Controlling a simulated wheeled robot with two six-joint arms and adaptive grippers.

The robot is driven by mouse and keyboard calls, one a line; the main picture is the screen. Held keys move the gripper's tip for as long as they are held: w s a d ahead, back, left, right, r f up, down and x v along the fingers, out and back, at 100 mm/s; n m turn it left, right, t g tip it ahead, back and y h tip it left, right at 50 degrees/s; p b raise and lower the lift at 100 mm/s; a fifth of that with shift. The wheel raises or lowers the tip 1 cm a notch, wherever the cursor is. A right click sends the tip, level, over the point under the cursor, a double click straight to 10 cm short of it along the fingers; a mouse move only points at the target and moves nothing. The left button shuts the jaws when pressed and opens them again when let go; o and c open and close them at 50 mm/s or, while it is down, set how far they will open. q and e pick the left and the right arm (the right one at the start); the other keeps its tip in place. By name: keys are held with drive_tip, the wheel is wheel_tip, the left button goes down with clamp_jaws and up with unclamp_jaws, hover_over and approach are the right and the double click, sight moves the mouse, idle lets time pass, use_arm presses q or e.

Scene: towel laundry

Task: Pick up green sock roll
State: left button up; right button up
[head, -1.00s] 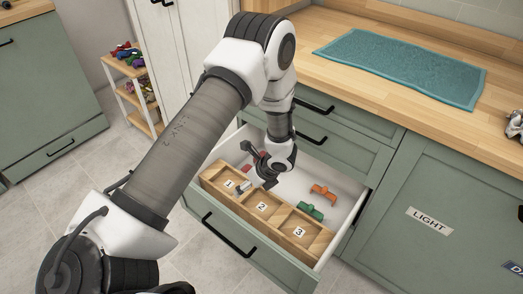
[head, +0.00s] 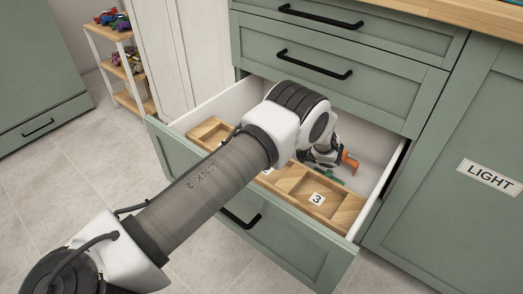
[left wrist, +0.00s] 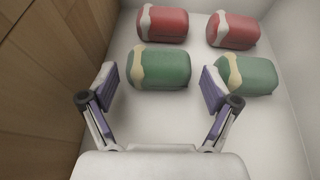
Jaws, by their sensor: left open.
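In the left wrist view, a green sock roll (left wrist: 163,68) with a cream band lies on the white drawer floor. My left gripper (left wrist: 161,88) is open, one finger on either side of that roll's near edge; I cannot tell whether they touch it. A second green sock roll (left wrist: 247,74) lies just right of the right finger. In the head view, a bit of green (head: 333,179) shows beside my left gripper (head: 328,166), mostly hidden by the arm. My right gripper is out of view.
Two red sock rolls (left wrist: 163,23) (left wrist: 233,30) lie behind the green ones. The wooden divider (head: 345,211) with numbered compartments runs along the drawer front, its wall (left wrist: 45,80) close on the left. A shelf rack (head: 122,65) stands far left.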

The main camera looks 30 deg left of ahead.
use_arm(q)
drive_tip(key=x, duration=0.3)
drive_tip(key=shift+a+f+b, duration=0.15)
drive_tip(key=shift+a+b, duration=0.05)
drive_tip(key=shift+b, duration=0.2)
drive_tip(key=c, duration=0.8)
drive_tip(key=shift+o, duration=0.2)
drive_tip(key=shift+r, duration=0.2)
